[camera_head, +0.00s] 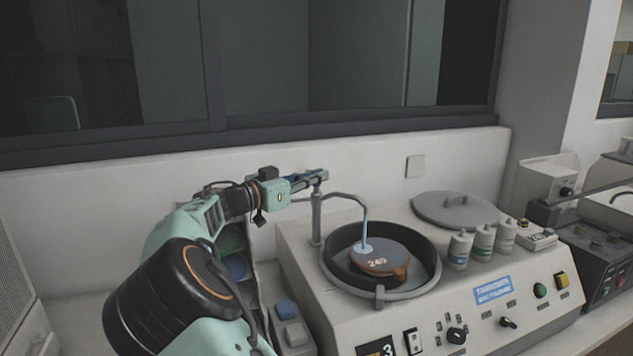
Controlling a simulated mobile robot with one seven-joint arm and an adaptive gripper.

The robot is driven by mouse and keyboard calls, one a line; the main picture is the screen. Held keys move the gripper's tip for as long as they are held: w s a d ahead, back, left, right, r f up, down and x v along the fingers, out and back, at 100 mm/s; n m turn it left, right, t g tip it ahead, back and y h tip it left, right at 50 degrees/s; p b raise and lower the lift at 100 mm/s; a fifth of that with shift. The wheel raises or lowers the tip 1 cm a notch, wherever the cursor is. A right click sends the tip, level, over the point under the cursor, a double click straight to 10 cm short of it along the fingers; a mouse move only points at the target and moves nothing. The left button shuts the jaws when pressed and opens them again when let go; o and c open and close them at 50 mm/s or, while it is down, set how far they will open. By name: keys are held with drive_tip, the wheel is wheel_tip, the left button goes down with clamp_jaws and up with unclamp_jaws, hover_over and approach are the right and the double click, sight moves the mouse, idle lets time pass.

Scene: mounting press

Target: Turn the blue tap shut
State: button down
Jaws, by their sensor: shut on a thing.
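The blue tap (317,171) is on top of the grey upright pipe (316,218) at the left of the polishing machine's bowl. My gripper (314,178) reaches in from the left at the pipe's top and is shut on the tap; its fingers hide most of the handle. A curved spout (347,196) runs from the pipe over the bowl. A pale blue stream of water (365,228) falls from the spout onto the brown disc (378,262) marked 240.
The round bowl (420,290) is set in the white machine (450,310). A grey lid (454,209) and several bottles (461,247) stand at its right. The wall is close behind. Small blue and white blocks (291,322) sit at the machine's left.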

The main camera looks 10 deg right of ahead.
drive_tip(key=shift+r+m+g+h+p, duration=0.1)
drive_tip(key=shift+m+g+h+p, duration=0.9)
drive_tip(key=shift+g, duration=0.6)
drive_tip(key=shift+m+g+h+p, duration=0.3)
drive_tip(key=shift+m+g+p, duration=1.1)
drive_tip(key=shift+p, duration=1.15)
drive_tip(key=c, duration=2.1)
unclamp_jaws()
drive_tip(key=shift+f+n+t+b, duration=0.3)
drive_tip(key=shift+n+t+b, duration=0.45)
drive_tip(key=shift+b, duration=1.2)
drive_tip(key=shift+s+n+t+y+b, duration=0.1)
drive_tip(key=shift+n+t+y+b, duration=0.3)
drive_tip(key=shift+b, duration=0.3)
drive_tip(key=shift+r+n+t+y+b, duration=0.1)
drive_tip(key=shift+n+t+y+b, duration=0.2)
drive_tip(key=shift+n+t+b, duration=0.4)
